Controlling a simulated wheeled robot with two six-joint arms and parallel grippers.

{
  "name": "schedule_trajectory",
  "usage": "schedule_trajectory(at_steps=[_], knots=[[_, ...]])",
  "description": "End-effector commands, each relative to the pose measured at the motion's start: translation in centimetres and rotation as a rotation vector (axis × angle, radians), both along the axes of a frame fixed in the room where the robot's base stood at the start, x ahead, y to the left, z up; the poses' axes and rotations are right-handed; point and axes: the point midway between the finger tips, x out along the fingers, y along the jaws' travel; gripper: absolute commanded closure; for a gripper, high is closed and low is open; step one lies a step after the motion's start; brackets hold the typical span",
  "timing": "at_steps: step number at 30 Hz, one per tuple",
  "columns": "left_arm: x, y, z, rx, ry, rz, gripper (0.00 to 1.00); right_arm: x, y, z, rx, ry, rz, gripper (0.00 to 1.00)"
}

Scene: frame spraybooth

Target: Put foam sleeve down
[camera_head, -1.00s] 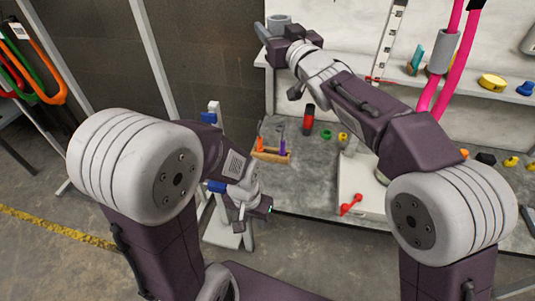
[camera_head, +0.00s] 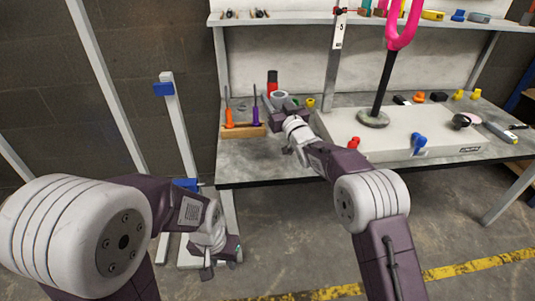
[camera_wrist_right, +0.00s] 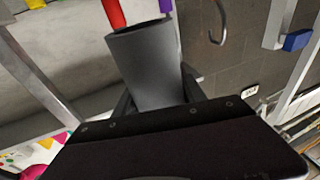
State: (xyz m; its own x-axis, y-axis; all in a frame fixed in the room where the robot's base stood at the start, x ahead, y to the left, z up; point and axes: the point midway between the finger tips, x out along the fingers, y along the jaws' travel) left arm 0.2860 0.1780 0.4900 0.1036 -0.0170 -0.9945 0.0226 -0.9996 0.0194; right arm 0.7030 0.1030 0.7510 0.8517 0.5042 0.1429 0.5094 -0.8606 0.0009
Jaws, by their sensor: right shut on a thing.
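The foam sleeve (camera_head: 280,95) is a short grey hollow tube. My right gripper (camera_head: 286,110) is shut on it, over the left part of the workbench (camera_head: 268,166). In the right wrist view the sleeve (camera_wrist_right: 150,68) stands out from between the fingers, its open end away from the palm. I cannot tell whether it touches the bench; my gripper hides its lower part. My left gripper (camera_head: 222,262) hangs low in front of the bench, away from the sleeve. Its fingers are too small to read.
A wooden rack (camera_head: 240,131) with orange and purple screwdrivers is just left of the sleeve. A red-and-black bottle (camera_head: 272,84) stands behind. A pink frame on a stand (camera_head: 374,118) is to the right, on a pale board (camera_head: 390,140). A white post (camera_head: 180,130) stands left of the bench.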

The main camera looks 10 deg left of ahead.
Motion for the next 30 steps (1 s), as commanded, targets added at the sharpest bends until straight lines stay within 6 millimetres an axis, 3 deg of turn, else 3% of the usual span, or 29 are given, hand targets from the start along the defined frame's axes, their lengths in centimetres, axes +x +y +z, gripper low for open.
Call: schedule_trajectory(at_steps=[4,9,15,22,27,30], knots=[[0.0,0.0,-2.3,0.0,0.0,0.0,0.64,-1.9,1.7,-2.1,0.0,0.001,0.006,0.97],[0.0,0.0,-5.7,0.0,0.0,0.0,0.64,-5.7,4.7,-5.2,-0.001,0.002,0.007,0.97],[0.0,0.0,-7.5,0.0,0.0,0.0,0.64,-8.7,7.1,-6.9,0.0,0.0,0.004,0.97],[0.0,0.0,-7.8,0.0,0.0,0.0,0.64,-9.1,7.4,-7.3,-0.001,0.002,0.001,0.97],[0.0,0.0,-10.7,0.0,0.0,0.0,0.64,-9.1,7.4,-10.7,-0.003,0.002,0.002,0.97],[0.0,0.0,-11.1,0.0,0.001,0.0,0.64,-9.1,7.4,-11.3,-0.001,-0.001,0.002,0.97]])
